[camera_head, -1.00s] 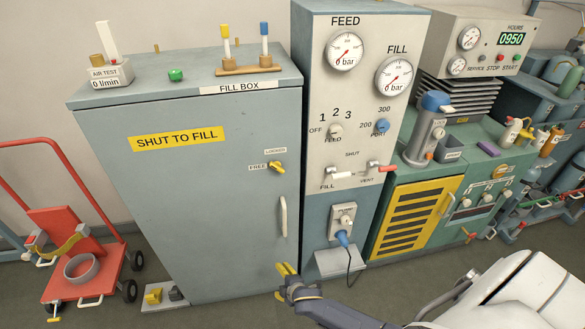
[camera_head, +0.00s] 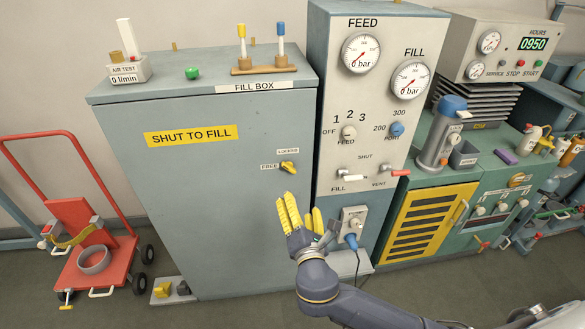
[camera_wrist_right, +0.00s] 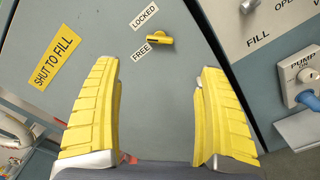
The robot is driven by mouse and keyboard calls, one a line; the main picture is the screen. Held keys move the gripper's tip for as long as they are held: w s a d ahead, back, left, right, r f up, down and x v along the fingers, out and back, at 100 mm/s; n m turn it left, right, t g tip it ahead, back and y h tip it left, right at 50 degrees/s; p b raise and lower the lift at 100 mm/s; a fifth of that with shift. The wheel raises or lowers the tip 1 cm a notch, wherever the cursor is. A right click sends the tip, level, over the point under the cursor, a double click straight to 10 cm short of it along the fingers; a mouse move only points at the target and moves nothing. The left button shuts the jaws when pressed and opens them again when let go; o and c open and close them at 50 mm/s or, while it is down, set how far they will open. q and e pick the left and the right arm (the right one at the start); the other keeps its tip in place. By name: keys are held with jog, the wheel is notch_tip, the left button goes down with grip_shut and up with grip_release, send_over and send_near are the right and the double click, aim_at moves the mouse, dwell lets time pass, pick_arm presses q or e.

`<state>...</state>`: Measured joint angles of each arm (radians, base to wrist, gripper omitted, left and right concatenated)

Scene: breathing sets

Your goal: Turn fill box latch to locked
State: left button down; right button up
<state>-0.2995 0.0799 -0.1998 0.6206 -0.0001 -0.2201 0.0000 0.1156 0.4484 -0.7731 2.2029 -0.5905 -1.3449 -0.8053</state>
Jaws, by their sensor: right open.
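The fill box (camera_head: 215,210) is a grey-blue cabinet with its door closed. Its yellow latch (camera_head: 289,168) sits on the door's upper right, between a FREE label (camera_head: 269,166) on its left and a LOCKED label (camera_head: 288,151) above it. The latch handle lies roughly sideways, toward FREE. In the right wrist view the latch (camera_wrist_right: 159,40) shows ahead, between and beyond the fingertips. My right gripper (camera_head: 300,205) has yellow fingers, is open and empty, and is below the latch, apart from it. It hides the door handle in the head view. My left gripper is not in view.
The gauge panel (camera_head: 362,130) with knobs, levers and a blue plug (camera_head: 351,241) stands right of the fill box. A red cart (camera_head: 85,240) stands at the left. The door front around the latch is clear.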

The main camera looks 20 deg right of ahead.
aim_at(290, 169)
jog(key=w+d, duration=0.1)
jog(key=w, duration=1)
jog(key=w+d, duration=0.1)
jog(key=w, duration=0.5)
jog(key=shift+d, duration=0.3)
jog(key=shift+c, duration=0.5)
jog(key=c, duration=1.1)
grip_shut()
jog(key=shift+d+r, duration=0.1)
jog(key=shift+r, duration=0.05)
